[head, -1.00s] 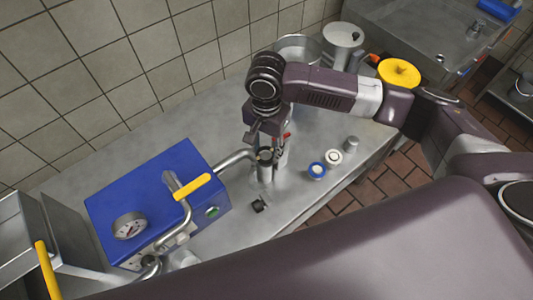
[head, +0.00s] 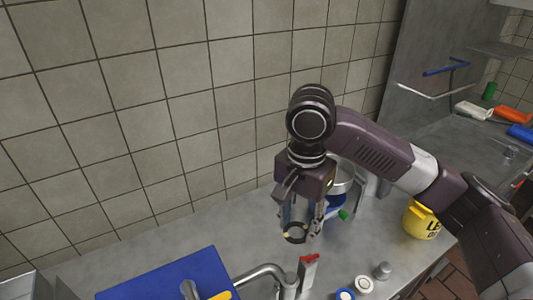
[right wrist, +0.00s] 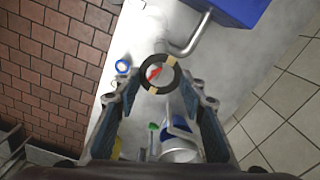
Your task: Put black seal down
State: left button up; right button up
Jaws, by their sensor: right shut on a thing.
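The black seal (head: 296,239) is a black ring with tan marks. My right gripper (head: 303,226) is shut on it and holds it above the counter, near the blue machine's pipe. In the right wrist view the seal (right wrist: 144,72) sits at the fingertips of my right gripper (right wrist: 160,90), with a red part on the counter showing through its hole. My left gripper is out of view.
The metal counter (head: 220,228) runs along the tiled wall. A blue machine (head: 170,275) with a bent pipe (head: 262,270) stands at the front. A red-topped part (head: 309,259), a blue-and-white ring (head: 345,294), a white ring (head: 364,284) and a yellow bucket (head: 421,222) are nearby.

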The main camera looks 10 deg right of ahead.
jog(key=s+d+f+n, duration=0.4)
jog(key=s+d+n, duration=0.1)
jog(key=s+n, duration=0.3)
jog(key=shift+s+d+f+n+b, duration=0.15)
jog(key=shift+s+n+b, duration=0.15)
jog(key=shift+n, duration=0.5)
jog(key=shift+w, duration=0.1)
